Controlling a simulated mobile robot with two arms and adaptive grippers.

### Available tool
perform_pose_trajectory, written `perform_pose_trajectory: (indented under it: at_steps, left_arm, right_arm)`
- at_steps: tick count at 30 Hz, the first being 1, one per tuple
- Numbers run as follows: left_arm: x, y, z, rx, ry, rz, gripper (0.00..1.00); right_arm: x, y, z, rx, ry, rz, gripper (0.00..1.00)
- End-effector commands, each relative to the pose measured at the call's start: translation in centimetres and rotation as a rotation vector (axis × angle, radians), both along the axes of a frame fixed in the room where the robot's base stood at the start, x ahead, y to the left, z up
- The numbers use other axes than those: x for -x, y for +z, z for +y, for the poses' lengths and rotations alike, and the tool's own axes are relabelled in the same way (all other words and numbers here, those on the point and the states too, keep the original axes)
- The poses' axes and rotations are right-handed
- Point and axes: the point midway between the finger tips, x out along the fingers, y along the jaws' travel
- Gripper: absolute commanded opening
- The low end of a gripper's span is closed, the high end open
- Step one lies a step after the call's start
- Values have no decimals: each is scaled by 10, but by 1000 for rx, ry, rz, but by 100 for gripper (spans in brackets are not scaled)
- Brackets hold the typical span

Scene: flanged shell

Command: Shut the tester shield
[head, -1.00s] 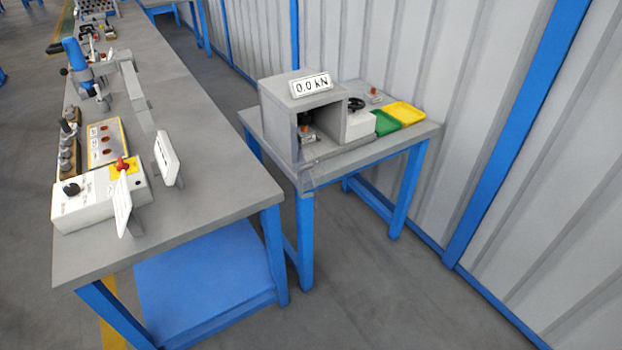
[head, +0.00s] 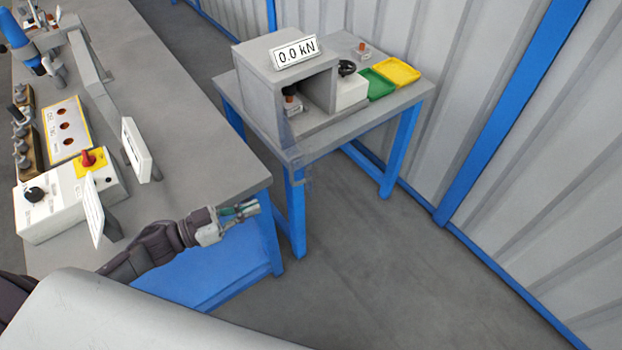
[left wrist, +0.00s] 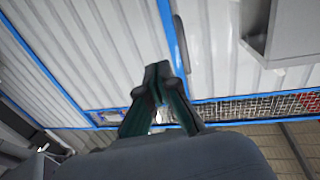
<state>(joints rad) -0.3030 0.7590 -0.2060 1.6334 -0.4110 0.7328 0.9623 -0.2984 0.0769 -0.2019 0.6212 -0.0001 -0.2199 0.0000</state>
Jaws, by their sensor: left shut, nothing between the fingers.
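The tester (head: 262,100) is a grey open-fronted box with a "0.0 kN" display (head: 297,51) on top, standing on a small blue-legged table. A small part with an orange-brown top (head: 291,98) sits inside it. A faint see-through panel (head: 298,160), which looks like the shield, hangs down at the table's near edge, leaving the box's front uncovered. My left gripper (head: 252,209) is shut and empty, apart from the panel, to its lower left by the workbench's near corner. Its closed fingers (left wrist: 157,82) show in the left wrist view. My right gripper is not in view.
The long workbench (head: 190,130) on the left carries a white control box (head: 62,203) with a red knob and upright white signs. Green (head: 377,84) and yellow (head: 398,71) trays lie right of the tester. The floor before the small table is clear.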

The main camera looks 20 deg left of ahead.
Motion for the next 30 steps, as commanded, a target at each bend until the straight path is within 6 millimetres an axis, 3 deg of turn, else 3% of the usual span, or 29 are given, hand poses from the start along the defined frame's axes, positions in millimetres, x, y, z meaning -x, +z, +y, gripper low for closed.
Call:
perform_pose_trajectory:
  at_steps: [18,30]
  left_arm:
    - [-79,2,-85,1,7,-2,0]
    - [-90,-1,-97,-1,7,1,0]
  right_arm:
    - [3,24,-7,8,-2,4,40]
    - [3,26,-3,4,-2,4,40]
